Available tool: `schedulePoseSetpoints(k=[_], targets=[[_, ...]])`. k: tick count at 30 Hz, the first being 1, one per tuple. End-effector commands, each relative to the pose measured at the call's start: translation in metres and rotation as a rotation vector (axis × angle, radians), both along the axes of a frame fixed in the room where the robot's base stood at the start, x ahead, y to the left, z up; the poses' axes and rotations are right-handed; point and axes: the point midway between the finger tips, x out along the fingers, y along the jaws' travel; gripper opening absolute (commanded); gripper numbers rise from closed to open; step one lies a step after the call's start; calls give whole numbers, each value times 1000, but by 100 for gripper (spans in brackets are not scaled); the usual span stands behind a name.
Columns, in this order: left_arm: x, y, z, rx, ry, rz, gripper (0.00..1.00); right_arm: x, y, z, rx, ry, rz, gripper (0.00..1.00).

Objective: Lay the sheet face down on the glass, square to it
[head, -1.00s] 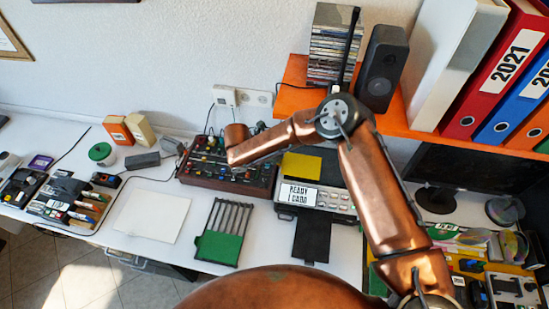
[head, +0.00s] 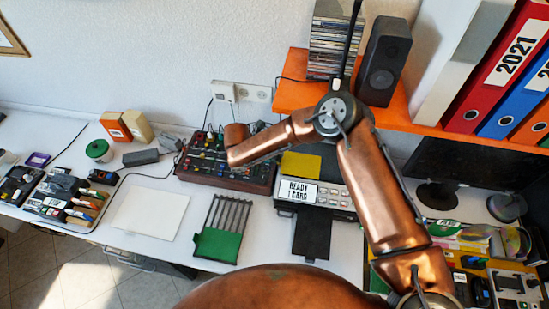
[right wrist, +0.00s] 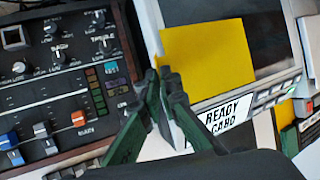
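A plain yellow sheet (head: 301,164) lies over the left part of a dark glass (right wrist: 255,38) on a pale machine with a READY 1 CARD label. No print shows on its upper side. Its edges look close to the glass's direction, perhaps slightly turned. In the right wrist view, my right gripper (right wrist: 160,77) has its green fingertips together at the left edge of the yellow sheet (right wrist: 207,55). I cannot tell whether they pinch or only overlap it. The head view hides these fingertips behind my arm. My left gripper is not in view.
A mixer (head: 205,168) with knobs and sliders stands just left of the machine. A white flat panel (head: 150,213) and a green slotted holder (head: 220,243) lie in front. An orange shelf (head: 293,95) with a speaker (head: 385,60) and binders overhangs the right side.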

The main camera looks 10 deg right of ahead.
Motion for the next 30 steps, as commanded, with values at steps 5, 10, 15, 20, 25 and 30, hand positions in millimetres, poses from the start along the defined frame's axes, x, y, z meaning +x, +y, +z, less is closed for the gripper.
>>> schedulePoseSetpoints(k=[5,10,15,20,25,30], targets=[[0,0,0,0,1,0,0,0,0,-3,0,-1,0,0],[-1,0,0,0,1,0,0,0,0,-4,0,-1,0,11],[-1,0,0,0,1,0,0,0,0,-4,0,-1,0,23],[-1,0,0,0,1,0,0,0,0,-4,0,-1,0,25],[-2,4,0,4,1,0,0,0,1,-2,1,0,0,25],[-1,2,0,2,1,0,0,-4,11,13,2,0,2,25]])
